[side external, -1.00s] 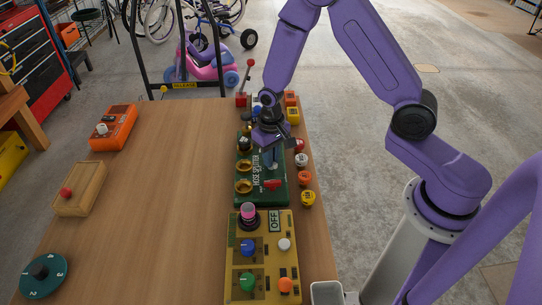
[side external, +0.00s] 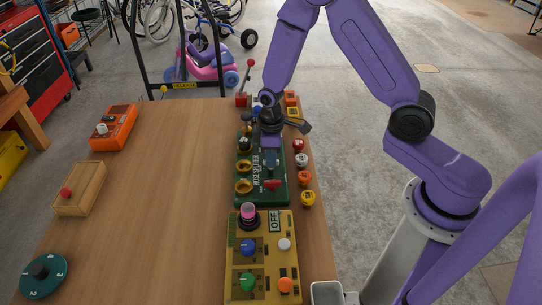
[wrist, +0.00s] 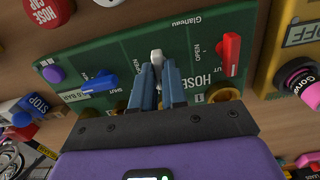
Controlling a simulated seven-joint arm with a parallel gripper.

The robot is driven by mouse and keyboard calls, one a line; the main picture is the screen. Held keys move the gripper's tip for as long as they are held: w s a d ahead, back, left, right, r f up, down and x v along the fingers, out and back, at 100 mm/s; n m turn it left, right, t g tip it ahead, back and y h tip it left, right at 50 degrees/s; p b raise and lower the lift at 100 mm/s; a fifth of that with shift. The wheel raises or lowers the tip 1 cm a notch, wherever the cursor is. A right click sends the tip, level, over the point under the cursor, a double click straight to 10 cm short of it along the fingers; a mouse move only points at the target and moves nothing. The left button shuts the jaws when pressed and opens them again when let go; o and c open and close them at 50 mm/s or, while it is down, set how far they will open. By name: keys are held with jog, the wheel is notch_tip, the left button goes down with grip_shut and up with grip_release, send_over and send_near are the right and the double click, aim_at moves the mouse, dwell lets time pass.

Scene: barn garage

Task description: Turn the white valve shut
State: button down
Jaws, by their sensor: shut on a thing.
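The green hose splitter panel (side external: 281,190) lies on the wooden table, and fills the middle of the wrist view (wrist: 205,45). My gripper (side external: 270,158) is low over its middle. In the wrist view its blue fingers (wrist: 157,76) are shut around the white valve handle (wrist: 156,56), whose top shows between the fingertips. The fingers hide the rest of the handle and its exact turn angle. "OPEN" and "SHUT" are printed on the panel. A blue handle (wrist: 100,83) is to the left and a red handle (wrist: 230,54) to the right; both stand apart from the fingers.
Brass ports (side external: 243,186) line the panel's left edge. Several coloured caps (side external: 305,178) stand to its right. A yellow control box (side external: 262,285) is in front of it. An orange box (side external: 113,128), a wooden box (side external: 80,190) and a teal dial (side external: 42,275) are at the left; the table between is clear.

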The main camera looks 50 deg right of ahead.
jog(key=shift+n, duration=0.5)
jog(key=c, duration=1.2)
grip_release()
jog(key=shift+o, duration=0.2)
jog(key=shift+r, duration=0.1)
notch_tip(320, 180, up, 17)
jog(key=shift+r, duration=0.15)
jog(key=s+r+n, duration=0.2)
jog(key=s+n, duration=0.1)
jog(key=s, duration=2.3)
jog(key=shift+a, duration=0.15)
